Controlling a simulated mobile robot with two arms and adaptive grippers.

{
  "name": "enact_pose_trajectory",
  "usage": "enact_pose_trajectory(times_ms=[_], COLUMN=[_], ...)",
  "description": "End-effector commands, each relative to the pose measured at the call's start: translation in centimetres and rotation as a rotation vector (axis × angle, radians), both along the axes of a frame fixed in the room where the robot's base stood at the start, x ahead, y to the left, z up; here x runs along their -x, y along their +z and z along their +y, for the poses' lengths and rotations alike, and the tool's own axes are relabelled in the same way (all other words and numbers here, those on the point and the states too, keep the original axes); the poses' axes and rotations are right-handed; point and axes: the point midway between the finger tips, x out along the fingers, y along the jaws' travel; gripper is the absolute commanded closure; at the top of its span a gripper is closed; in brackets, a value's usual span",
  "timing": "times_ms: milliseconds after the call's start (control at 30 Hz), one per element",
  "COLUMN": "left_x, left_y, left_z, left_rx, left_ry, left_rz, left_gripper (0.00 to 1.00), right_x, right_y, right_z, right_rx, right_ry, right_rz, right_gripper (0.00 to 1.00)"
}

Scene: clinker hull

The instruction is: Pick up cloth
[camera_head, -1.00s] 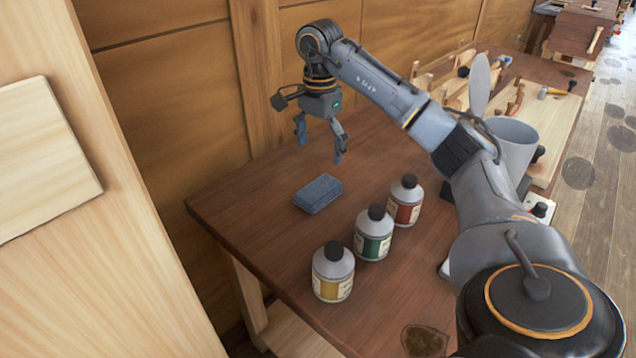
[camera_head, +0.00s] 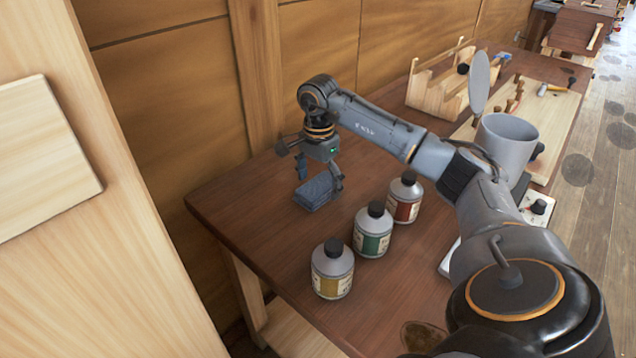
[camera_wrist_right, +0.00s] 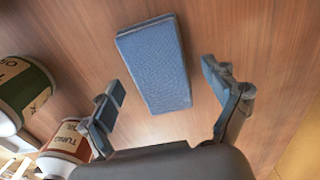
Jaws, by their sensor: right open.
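The cloth (camera_head: 315,193) is a folded blue-grey block lying flat on the brown wooden table. My right gripper (camera_head: 319,178) is open just above it, its fingers pointing down. In the right wrist view, the cloth (camera_wrist_right: 156,62) lies ahead of and partly between the spread fingers of the right gripper (camera_wrist_right: 166,100). No finger visibly grips it. My left gripper is not in view.
Three bottles with black caps stand near the cloth: yellow-labelled (camera_head: 332,270), green-labelled (camera_head: 373,231) and red-labelled (camera_head: 404,198). A grey pot (camera_head: 507,145) and a wooden tool rack (camera_head: 437,92) stand farther right. The table's left corner (camera_head: 205,200) is clear.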

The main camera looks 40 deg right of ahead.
Motion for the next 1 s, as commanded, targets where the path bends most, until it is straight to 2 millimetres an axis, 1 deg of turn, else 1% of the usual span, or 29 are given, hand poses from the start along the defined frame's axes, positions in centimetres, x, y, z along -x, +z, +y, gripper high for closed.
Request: enact_pose_trajectory(times_ms=[33, 67, 100, 167, 200, 267, 300, 333, 600, 767, 867, 933, 1000], left_x=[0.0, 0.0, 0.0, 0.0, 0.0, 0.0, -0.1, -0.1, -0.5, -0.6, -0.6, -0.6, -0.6], left_y=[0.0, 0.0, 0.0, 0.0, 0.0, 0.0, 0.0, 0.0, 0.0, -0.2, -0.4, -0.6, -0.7], left_z=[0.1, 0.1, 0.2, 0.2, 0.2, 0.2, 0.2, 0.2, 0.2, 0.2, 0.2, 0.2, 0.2], left_rx=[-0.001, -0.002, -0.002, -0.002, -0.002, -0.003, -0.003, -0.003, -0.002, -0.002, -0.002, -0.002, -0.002], left_ry=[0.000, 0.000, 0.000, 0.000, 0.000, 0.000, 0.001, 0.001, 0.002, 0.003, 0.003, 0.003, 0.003], left_rz=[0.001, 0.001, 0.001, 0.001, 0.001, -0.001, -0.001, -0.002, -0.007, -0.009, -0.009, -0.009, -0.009], left_gripper=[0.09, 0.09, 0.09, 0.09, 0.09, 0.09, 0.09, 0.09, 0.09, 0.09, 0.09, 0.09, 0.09], right_x=[0.0, 0.0, 0.0, 0.0, 0.0, 0.0, 0.0, 0.0, 0.0, -0.1, -0.1, -0.1, 1.2], right_y=[0.0, 0.0, 0.0, 0.0, 0.0, 0.0, 0.0, 0.0, 0.1, 0.8, 2.0, 3.4, 4.6], right_z=[0.0, 0.0, 0.0, 0.0, 0.0, 0.0, 0.0, 0.0, 0.0, 0.0, 0.0, 0.0, 0.1], right_rx=[0.000, 0.000, 0.000, 0.000, 0.000, 0.000, 0.000, 0.000, 0.000, 0.001, 0.002, 0.000, 0.004], right_ry=[0.000, 0.000, 0.000, 0.000, 0.000, 0.000, 0.000, 0.000, 0.000, -0.001, -0.001, -0.001, 0.001], right_rz=[0.000, 0.000, 0.000, 0.000, 0.000, 0.000, 0.000, 0.000, 0.001, -0.002, -0.004, -0.006, -0.003], right_gripper=[0.12, 0.14, 0.22, 0.35, 0.43, 0.55, 0.63, 0.69, 0.71, 0.71, 0.71, 0.71, 0.71])
